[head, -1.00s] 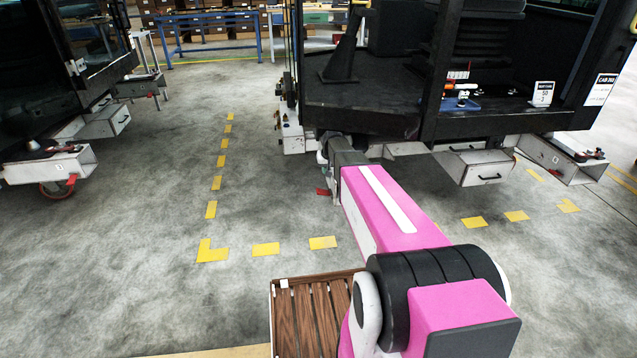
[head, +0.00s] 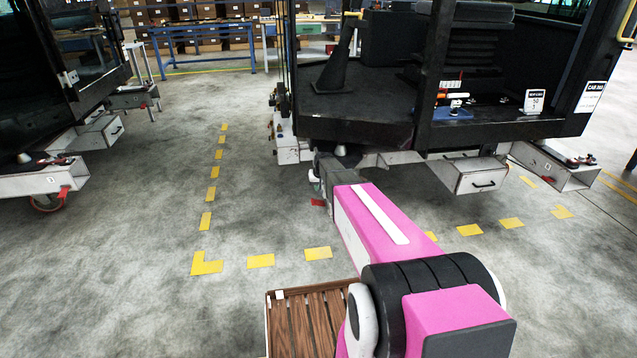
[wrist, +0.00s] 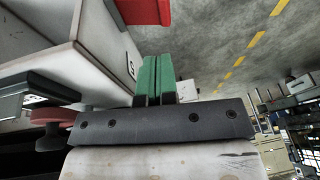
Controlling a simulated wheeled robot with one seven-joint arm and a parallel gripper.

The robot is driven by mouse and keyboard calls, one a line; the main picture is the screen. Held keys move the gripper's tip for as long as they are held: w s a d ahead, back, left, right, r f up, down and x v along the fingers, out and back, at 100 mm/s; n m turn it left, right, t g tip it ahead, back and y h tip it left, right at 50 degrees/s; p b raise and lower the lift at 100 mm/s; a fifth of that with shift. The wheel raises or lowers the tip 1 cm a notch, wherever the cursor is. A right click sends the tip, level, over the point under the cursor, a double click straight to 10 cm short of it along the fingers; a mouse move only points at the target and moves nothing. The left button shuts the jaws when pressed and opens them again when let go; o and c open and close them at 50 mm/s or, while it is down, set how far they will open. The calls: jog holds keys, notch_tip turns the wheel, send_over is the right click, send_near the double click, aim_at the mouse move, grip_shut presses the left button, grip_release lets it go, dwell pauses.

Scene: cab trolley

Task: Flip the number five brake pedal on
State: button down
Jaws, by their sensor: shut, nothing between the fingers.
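The red brake pedal (wrist: 143,10) shows at the top edge of the wrist view, partly cut off, beside the white trolley beam (wrist: 85,35). A small number plate (wrist: 131,64) is on the beam; its digit looks like a 5 but is blurred. My gripper (wrist: 159,62) has its green fingers together with nothing between them. The fingertips point toward the pedal and look close below it in the picture; I cannot tell whether they touch. In the head view the red pedal (head: 318,202) shows low beside my forearm, under the cab corner, and my fingers are hard to make out.
The black cab (head: 355,110) stands above the trolley, with a white drawer box (head: 475,175) to the right. Another trolley (head: 45,180) with a red pedal stands at the left. A slatted wooden platform (head: 310,325) is in front. The floor between the trolleys is open.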

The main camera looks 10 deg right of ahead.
aim_at(313, 201)
jog(key=x, duration=0.5)
jog(key=shift+s+a+f, duration=0.3)
jog(key=shift+a, duration=0.05)
jog(key=shift+a+f, duration=0.25)
jog(key=shift+f, duration=0.4)
jog(key=shift+a+f+h, duration=0.4)
jog(key=shift+f+h, duration=0.1)
jog(key=shift+f, duration=0.35)
jog(key=shift+a+f+h, duration=0.35)
jog(key=shift+f+h, duration=0.15)
jog(key=shift+f, duration=0.35)
jog(key=shift+a+f+h, duration=0.4)
jog(key=shift+f+h, duration=0.1)
jog(key=shift+f, duration=0.5)
jog(key=s+a+r, duration=0.1)
jog(key=a+r, duration=0.2)
jog(key=r, duration=0.3)
jog(key=s+a+r, duration=0.2)
jog(key=a+r, duration=0.1)
jog(key=r, duration=0.3)
jog(key=shift+r, duration=0.25)
